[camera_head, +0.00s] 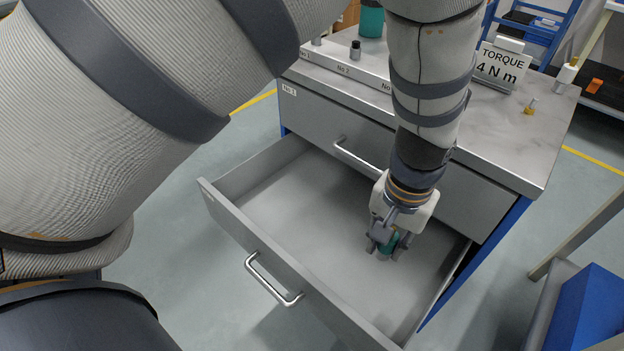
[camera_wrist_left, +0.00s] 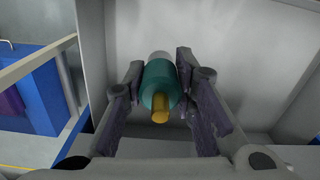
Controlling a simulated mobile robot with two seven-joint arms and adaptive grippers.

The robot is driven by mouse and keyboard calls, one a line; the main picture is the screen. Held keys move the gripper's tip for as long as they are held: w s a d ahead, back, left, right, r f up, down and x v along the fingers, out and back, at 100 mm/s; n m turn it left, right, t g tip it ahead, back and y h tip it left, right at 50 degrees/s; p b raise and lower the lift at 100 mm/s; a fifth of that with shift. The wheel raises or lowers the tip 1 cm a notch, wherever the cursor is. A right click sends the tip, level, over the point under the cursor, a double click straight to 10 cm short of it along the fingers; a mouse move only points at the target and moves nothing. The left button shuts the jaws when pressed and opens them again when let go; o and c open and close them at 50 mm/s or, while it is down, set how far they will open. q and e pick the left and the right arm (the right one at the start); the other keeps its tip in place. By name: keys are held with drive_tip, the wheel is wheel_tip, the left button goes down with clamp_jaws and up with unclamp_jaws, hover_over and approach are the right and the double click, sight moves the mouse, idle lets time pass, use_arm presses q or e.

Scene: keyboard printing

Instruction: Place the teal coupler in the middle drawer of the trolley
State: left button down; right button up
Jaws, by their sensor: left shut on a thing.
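The teal coupler (camera_head: 388,244) is between the fingers of my left gripper (camera_head: 386,246), inside the open drawer (camera_head: 300,225) of the trolley (camera_head: 507,165). In the left wrist view, the teal coupler (camera_wrist_left: 160,88) has a brass-coloured end and a grey far end, with my left gripper's fingers (camera_wrist_left: 158,85) on both sides of it. My left gripper is shut on it. The open drawer is pulled out beneath a closed upper drawer (camera_head: 335,125). Whether the coupler touches the drawer floor is not clear. My right gripper is not in view.
The drawer is otherwise empty where it shows. On the trolley top are a torque sign (camera_head: 502,66), a numbered rack (camera_head: 350,71), another teal part (camera_head: 371,20) and a small brass piece (camera_head: 530,107). A blue box (camera_head: 592,308) stands at the lower right.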

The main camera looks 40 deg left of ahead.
use_arm(q)
wheel_tip(320, 180, down, 5)
drive_tip(key=d, duration=0.2)
drive_tip(key=w+a+f, duration=0.2)
drive_tip(key=a+f, duration=0.1)
drive_tip(key=w+a+f+b, duration=0.1)
drive_tip(key=w+a+f, duration=0.1)
drive_tip(key=w+a, duration=0.1)
drive_tip(key=w+a+f+b, duration=0.1)
drive_tip(key=w+a+f, duration=0.1)
drive_tip(key=a+f, duration=0.1)
drive_tip(key=shift+w+a+f, duration=0.15)
drive_tip(key=shift+a, duration=0.3)
drive_tip(key=shift+w+a+f, duration=0.1)
drive_tip(key=shift+a+f, duration=0.05)
drive_tip(key=shift+a, duration=0.3)
drive_tip(key=shift+w+a+f+b, duration=0.2)
drive_tip(key=shift+f+b, duration=0.1)
drive_tip(key=shift+f, duration=0.65)
drive_tip(key=shift+w+a+f+b, duration=0.15)
drive_tip(key=shift+f+b, duration=0.15)
drive_tip(key=shift+f, duration=0.65)
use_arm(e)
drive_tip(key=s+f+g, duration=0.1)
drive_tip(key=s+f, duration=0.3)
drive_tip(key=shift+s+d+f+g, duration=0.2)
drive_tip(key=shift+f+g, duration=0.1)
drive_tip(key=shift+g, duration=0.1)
use_arm(q)
drive_tip(key=shift+s, duration=0.1)
